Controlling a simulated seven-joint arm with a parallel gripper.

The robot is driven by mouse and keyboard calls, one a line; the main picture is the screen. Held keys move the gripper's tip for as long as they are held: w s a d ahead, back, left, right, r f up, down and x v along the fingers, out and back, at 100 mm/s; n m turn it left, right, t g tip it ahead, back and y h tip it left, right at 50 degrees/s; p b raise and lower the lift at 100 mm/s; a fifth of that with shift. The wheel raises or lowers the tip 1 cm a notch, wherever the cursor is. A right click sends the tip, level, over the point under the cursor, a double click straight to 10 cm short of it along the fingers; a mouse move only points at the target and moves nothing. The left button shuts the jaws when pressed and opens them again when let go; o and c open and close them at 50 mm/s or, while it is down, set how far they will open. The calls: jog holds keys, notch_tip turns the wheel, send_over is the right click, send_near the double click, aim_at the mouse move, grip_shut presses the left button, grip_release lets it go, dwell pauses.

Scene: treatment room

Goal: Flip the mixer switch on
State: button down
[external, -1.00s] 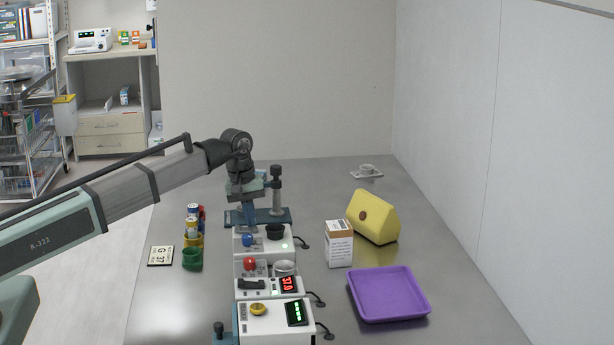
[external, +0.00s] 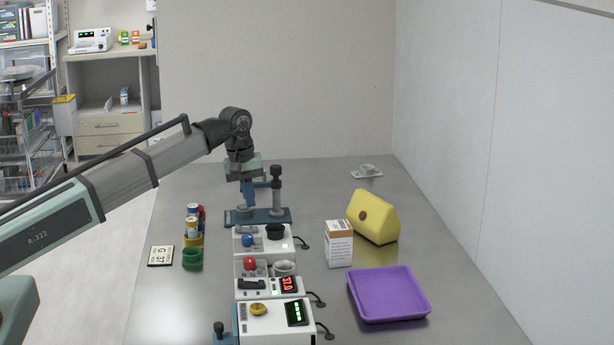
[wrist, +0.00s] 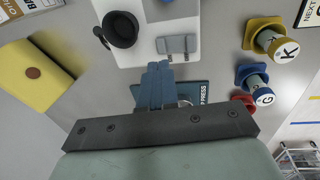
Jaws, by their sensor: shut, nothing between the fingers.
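The mixer is a white box (external: 284,243) with a black cup (external: 274,231) and a blue knob (external: 247,240) on top. Its grey flip switch (external: 246,229) lies at the far left of the top. In the wrist view the switch (wrist: 177,45) shows plainly beside the black cup (wrist: 121,28); I cannot tell whether it is on or off. My gripper (external: 248,206) is shut and empty, above and behind the mixer, apart from the switch. In the wrist view its fingertips (wrist: 160,64) are close below the switch in the picture.
A blue press stand (external: 276,190) stands just behind the mixer, close to my fingers. Other white devices (external: 276,320) line up in front. Colored cups (external: 192,258) are left; a carton (external: 339,244), yellow case (external: 371,216) and purple tray (external: 388,294) are right.

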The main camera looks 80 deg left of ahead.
notch_tip(320, 180, up, 9)
jog(key=w, duration=0.1)
jog(key=shift+f, duration=0.2)
jog(key=shift+a, duration=0.1)
dwell(0.4)
